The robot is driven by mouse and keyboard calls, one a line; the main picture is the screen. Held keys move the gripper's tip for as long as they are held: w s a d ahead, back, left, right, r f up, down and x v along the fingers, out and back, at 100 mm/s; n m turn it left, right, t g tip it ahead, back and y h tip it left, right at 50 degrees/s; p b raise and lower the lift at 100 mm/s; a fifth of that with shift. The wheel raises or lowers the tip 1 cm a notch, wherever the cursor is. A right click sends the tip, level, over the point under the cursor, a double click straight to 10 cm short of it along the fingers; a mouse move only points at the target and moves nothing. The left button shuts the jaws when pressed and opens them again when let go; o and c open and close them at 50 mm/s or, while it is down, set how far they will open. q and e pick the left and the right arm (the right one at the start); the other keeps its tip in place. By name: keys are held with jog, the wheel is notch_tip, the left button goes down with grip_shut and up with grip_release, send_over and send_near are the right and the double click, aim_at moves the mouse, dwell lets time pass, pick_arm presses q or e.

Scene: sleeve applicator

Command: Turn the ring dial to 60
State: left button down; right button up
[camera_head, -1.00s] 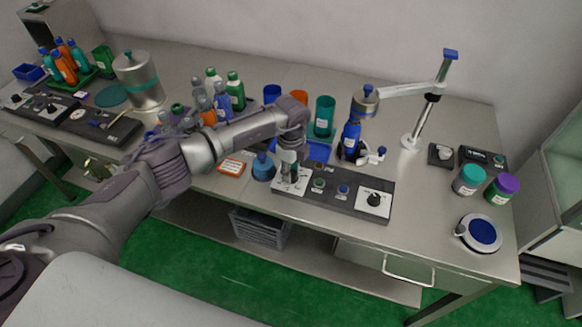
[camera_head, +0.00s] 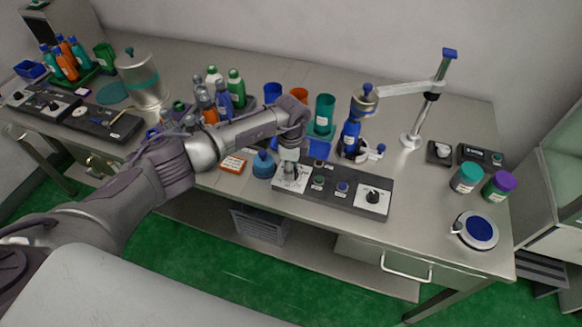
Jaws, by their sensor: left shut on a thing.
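A long dark control panel (camera_head: 331,196) lies near the front edge of the bench. A white marked plate (camera_head: 280,187) is at its left end, and a black knob on a white plate (camera_head: 373,197) is at its right end. My left gripper (camera_head: 289,174) points down over the left plate and is shut on the dial there. The gripper hides most of that dial, and its marks are too small to read. My right gripper is not in view.
A blue squat bottle (camera_head: 263,166) and an orange-and-white box (camera_head: 232,165) stand close left of the panel. A blue bottle under a dispenser (camera_head: 350,138) stands behind it. A round blue-topped device (camera_head: 480,229) is at the right. The bench front between them is clear.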

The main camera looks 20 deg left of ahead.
pick_arm(q)
jog(key=shift+w+r, duration=0.1)
jog(key=c, duration=0.8)
grip_release()
jog(key=shift+o, duration=0.2)
notch_tip(320, 180, up, 12)
jog(key=shift+d, duration=0.1)
